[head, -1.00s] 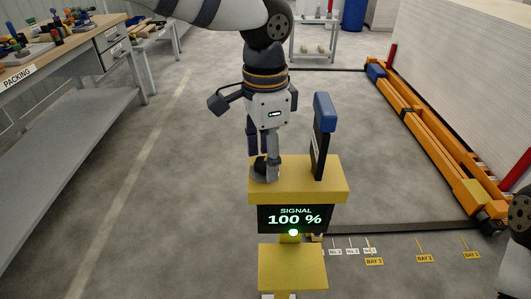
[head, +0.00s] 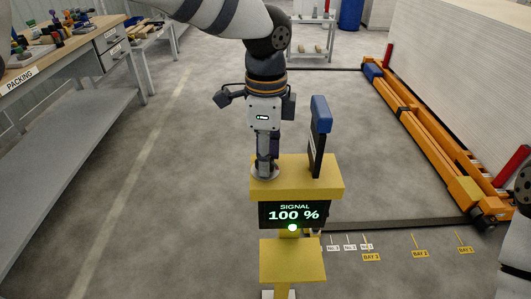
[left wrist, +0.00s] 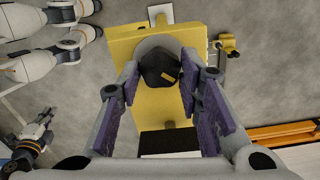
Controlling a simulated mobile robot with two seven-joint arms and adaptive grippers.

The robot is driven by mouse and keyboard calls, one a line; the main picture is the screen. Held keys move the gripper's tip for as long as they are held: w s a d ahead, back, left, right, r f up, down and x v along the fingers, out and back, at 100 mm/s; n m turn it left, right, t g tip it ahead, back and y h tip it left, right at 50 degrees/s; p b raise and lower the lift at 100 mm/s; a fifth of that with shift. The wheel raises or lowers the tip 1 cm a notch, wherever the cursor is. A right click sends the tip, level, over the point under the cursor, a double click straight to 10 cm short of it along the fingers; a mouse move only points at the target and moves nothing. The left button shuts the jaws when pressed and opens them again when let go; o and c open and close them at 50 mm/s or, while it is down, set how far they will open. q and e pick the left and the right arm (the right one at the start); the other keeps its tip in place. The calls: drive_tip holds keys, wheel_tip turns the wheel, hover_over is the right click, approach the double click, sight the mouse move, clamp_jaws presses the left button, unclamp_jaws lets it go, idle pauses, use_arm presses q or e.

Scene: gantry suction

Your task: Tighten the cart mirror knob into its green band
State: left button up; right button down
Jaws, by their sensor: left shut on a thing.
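The knob (left wrist: 159,66), dark with an orange-yellow mark, sits on a round grey disc on the yellow cart top (head: 325,187). My left gripper (head: 266,170) points straight down over it. In the left wrist view its two purple-padded fingers (left wrist: 160,78) stand either side of the knob, shut on it. The green band cannot be made out. A dark upright panel with a blue top (head: 320,115) stands right of the gripper. My right gripper (left wrist: 35,135) seems to show small at the left wrist view's edge; its jaws are unclear.
The cart screen (head: 294,213) reads SIGNAL 100 % above a green light. A packing bench (head: 70,65) stands on the left. An orange gantry (head: 430,140) lies along the right. Floor around the cart is mostly clear, with bay labels at lower right.

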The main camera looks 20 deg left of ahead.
use_arm(q)
drive_tip(key=o, duration=1.2)
drive_tip(key=shift+c, duration=0.2)
wheel_tip(320, 180, up, 12)
